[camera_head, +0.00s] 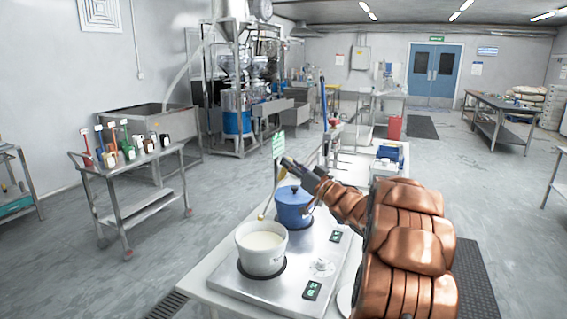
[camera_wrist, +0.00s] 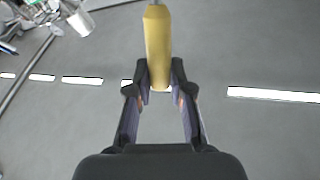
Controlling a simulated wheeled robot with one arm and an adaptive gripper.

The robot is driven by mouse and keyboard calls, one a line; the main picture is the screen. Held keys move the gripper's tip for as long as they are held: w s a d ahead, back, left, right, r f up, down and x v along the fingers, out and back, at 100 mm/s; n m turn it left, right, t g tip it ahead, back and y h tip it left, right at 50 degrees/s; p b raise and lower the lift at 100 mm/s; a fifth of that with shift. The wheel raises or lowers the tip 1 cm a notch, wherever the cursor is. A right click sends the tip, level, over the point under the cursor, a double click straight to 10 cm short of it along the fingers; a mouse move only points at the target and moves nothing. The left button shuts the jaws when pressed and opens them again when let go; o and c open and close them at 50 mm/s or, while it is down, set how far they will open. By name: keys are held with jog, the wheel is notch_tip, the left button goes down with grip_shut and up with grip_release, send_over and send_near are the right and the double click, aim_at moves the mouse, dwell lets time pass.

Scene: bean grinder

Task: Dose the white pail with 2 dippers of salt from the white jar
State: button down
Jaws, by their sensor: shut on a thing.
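The white pail (camera_head: 261,256) stands on the left round plate of a two-plate steel hob and holds pale, whitish contents. My gripper (camera_head: 286,163) is above and behind the pail, beside the blue pot. In the wrist view my gripper (camera_wrist: 160,82) is shut on a yellow handle (camera_wrist: 158,45), which lies between the fingertips. In the head view a thin yellowish dipper (camera_head: 263,215) hangs from the gripper, with its low end just above the pail's rim. Whether its bowl holds salt is too small to tell. I cannot pick out the white jar with certainty.
A blue lidded pot (camera_head: 293,206) stands on the hob (camera_head: 316,262) behind the pail. A green sign (camera_head: 278,144) stands close behind the gripper. A steel cart (camera_head: 130,190) with several coloured bottles and small containers stands at left. Floor between cart and table is clear.

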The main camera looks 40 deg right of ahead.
jog(key=s+d+f+m+t+h, duration=0.2)
jog(key=s+d+f+m+h, duration=0.1)
jog(key=d+f+m+h, duration=0.1)
jog(key=s+d+f+m+t+h+b, duration=0.1)
jog(key=s+d+f+m+t+h, duration=0.1)
jog(key=f+m+h, duration=0.5)
jog(key=shift+s+d+f+m+t, duration=0.45)
jog(key=shift+d+f+m, duration=0.6)
jog(key=shift+m, duration=0.75)
jog(key=shift+d+r, duration=0.15)
jog(key=shift+w, duration=0.1)
